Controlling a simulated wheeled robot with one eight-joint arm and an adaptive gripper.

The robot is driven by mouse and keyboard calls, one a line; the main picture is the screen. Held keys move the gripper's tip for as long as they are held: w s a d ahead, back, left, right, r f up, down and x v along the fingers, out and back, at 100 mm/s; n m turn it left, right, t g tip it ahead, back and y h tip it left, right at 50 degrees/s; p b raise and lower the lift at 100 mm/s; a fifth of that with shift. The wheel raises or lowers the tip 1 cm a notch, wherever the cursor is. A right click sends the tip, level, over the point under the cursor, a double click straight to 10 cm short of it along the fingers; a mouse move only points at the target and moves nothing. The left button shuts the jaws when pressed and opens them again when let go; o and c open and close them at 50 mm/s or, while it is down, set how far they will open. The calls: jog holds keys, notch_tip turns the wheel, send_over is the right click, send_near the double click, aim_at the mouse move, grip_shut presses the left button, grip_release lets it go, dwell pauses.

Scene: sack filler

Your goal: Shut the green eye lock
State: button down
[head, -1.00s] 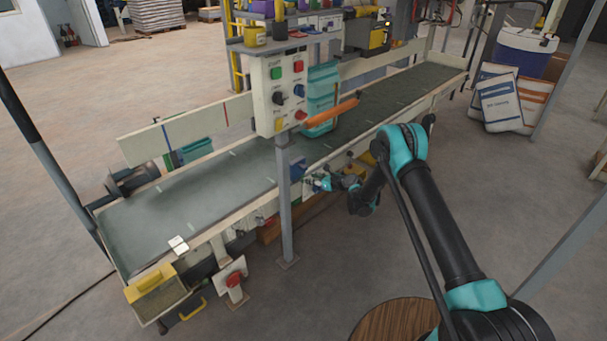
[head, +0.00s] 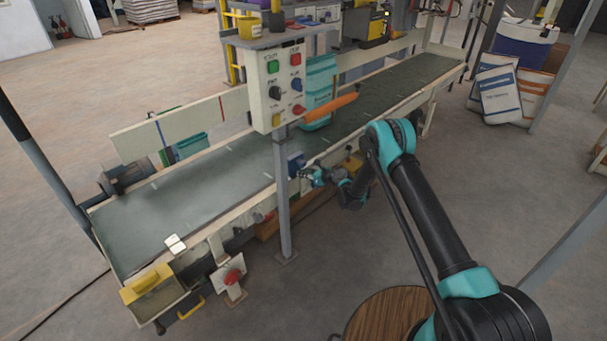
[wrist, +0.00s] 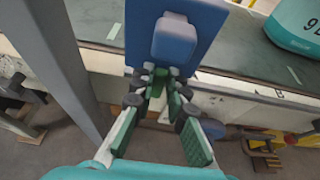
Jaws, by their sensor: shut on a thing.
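A blue box (wrist: 188,28) with a raised, lighter blue front part is at the belt's near side in the wrist view. It also shows beside the grey post in the head view (head: 296,164). My gripper (wrist: 162,88) is right below it, its tips brought close together. The tips are shut on a small green part, apparently the green eye lock (wrist: 172,86). The fingers and their dark green pads hide most of it, so how it is turned cannot be told. In the head view my gripper (head: 308,174) is small beside the conveyor.
The grey post (head: 282,200) stands just left of my gripper and carries the button panel (head: 280,88). The conveyor belt (head: 200,195) runs behind. An orange bar (head: 332,106) sticks out above the belt. A teal container (wrist: 296,22) stands on the belt at right.

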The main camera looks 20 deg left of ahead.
jog(key=shift+s, duration=0.1)
dwell(0.3)
jog(key=shift+s+a+f+n+t+h, duration=0.15)
jog(key=shift+s+f+n+t, duration=0.2)
jog(key=shift+n+t, duration=0.65)
jog(key=shift+s+a+f+n+t+h, duration=0.2)
jog(key=shift+s+n+t, duration=0.3)
jog(key=shift+n, duration=0.9)
jog(key=shift+s+a+f+n+t+h, duration=0.2)
jog(key=shift+s+n+t, duration=0.2)
jog(key=shift+n+t, duration=0.55)
jog(key=shift+n, duration=0.35)
jog(key=c, duration=1.5)
grip_release()
jog(key=shift+c, duration=0.2)
